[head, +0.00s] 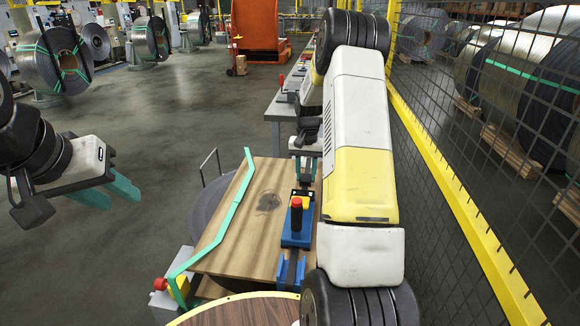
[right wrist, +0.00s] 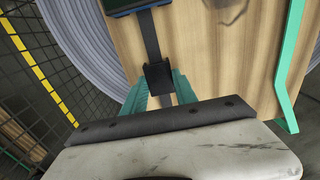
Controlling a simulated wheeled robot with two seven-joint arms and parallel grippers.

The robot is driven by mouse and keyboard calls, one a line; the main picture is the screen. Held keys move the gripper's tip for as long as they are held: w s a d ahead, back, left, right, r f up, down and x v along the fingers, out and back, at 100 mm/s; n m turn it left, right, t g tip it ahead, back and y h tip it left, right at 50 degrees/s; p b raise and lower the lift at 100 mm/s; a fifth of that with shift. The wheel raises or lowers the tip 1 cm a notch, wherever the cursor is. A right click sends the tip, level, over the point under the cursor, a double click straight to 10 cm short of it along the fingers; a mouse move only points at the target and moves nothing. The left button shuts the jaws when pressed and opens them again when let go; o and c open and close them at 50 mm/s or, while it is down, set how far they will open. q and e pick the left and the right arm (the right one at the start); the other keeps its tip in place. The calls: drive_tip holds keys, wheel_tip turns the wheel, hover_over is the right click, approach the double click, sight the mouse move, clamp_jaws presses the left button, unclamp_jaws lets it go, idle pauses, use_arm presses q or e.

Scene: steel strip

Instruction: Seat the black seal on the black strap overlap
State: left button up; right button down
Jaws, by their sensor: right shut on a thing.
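The black seal (right wrist: 158,78) is a small dark block between the teal fingertips of my right gripper (right wrist: 160,90). It is in line with the black strap (right wrist: 149,35), which runs up the wooden face in the right wrist view. Seal and strap appear to meet; I cannot tell whether the seal is around the strap or resting on it. In the head view, my right gripper (head: 304,168) is at the board's far right edge, and the seal cannot be made out there. My left gripper (head: 107,192) hangs empty at the left, its teal fingers apart.
A blue tool with a red knob (head: 297,220) stands on the wooden board (head: 235,238). A green bent strip (head: 232,212) runs along the board's left side. A red button box (head: 172,288) stands at the front left. A mesh fence (head: 480,180) closes the right side.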

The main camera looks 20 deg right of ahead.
drive_tip(key=shift+f, duration=0.15)
idle(0.3)
drive_tip(key=c, duration=0.9)
unclamp_jaws()
wheel_tip(320, 180, up, 8)
drive_tip(key=shift+a, duration=0.1)
drive_tip(key=s+a+r+n+t, duration=0.25)
drive_tip(key=s+a+r, duration=0.55)
drive_tip(key=s+r, duration=0.45)
drive_tip(key=s+a+r+n+t+y, duration=0.1)
drive_tip(key=s+a, duration=0.3)
drive_tip(key=s, duration=0.5)
drive_tip(key=s+a+r+n+t+y, duration=0.1)
drive_tip(key=s+a+r+n+t, duration=0.1)
drive_tip(key=s, duration=0.7)
drive_tip(key=shift+a+r+t, duration=0.35)
drive_tip(key=shift+a+r, duration=0.25)
drive_tip(key=shift+a, duration=0.5)
